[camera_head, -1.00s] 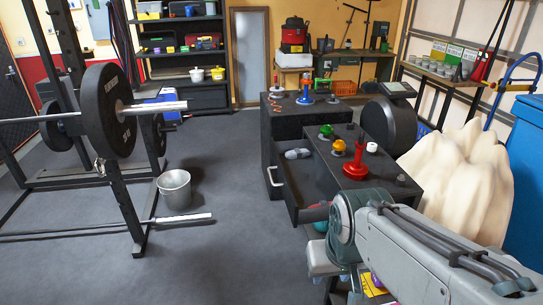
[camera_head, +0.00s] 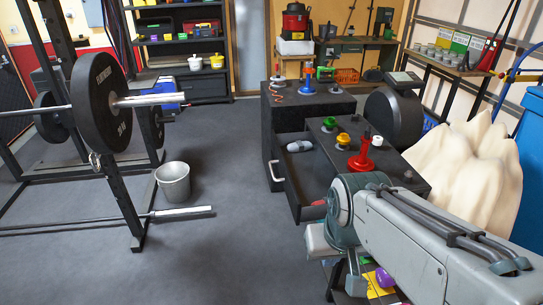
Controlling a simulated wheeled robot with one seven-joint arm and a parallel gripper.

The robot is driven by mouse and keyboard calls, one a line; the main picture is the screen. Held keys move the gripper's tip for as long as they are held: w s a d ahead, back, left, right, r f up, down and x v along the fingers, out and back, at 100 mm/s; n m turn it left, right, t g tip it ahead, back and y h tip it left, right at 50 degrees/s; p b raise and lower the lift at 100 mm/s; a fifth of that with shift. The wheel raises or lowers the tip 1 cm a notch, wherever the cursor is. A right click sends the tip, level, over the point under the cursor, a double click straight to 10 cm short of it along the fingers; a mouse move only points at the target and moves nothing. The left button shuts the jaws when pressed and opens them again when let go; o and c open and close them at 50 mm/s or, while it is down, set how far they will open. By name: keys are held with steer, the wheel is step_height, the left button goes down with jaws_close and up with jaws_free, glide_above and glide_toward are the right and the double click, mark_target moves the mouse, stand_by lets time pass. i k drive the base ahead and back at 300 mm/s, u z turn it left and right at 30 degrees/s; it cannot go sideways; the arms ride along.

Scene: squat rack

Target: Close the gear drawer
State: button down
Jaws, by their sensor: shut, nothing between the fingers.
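The gear drawer (camera_head: 287,189) is pulled out toward the left from a dark cabinet (camera_head: 400,176). Its pale handle (camera_head: 272,171) is on the outer left face. A grey bottle-like item (camera_head: 299,146) lies at the drawer's far end, and a red item (camera_head: 318,203) shows near its close end. My arm crosses the lower right, its elbow joint in front of the drawer's near corner and part of the cabinet. My gripper cannot be made out; the arm appears to hide it.
Red, yellow and green knobbed objects (camera_head: 361,156) stand on the cabinet top. A second dark cabinet (camera_head: 310,108) stands behind. A metal bucket (camera_head: 173,182) and a barbell rack (camera_head: 121,195) are on the left. Grey floor (camera_head: 225,205) between rack and drawer is clear.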

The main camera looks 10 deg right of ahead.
mark_target(307, 178)
steer(key=u, duration=0.65)
steer(key=i, duration=1.9)
steer(key=z, duration=0.55)
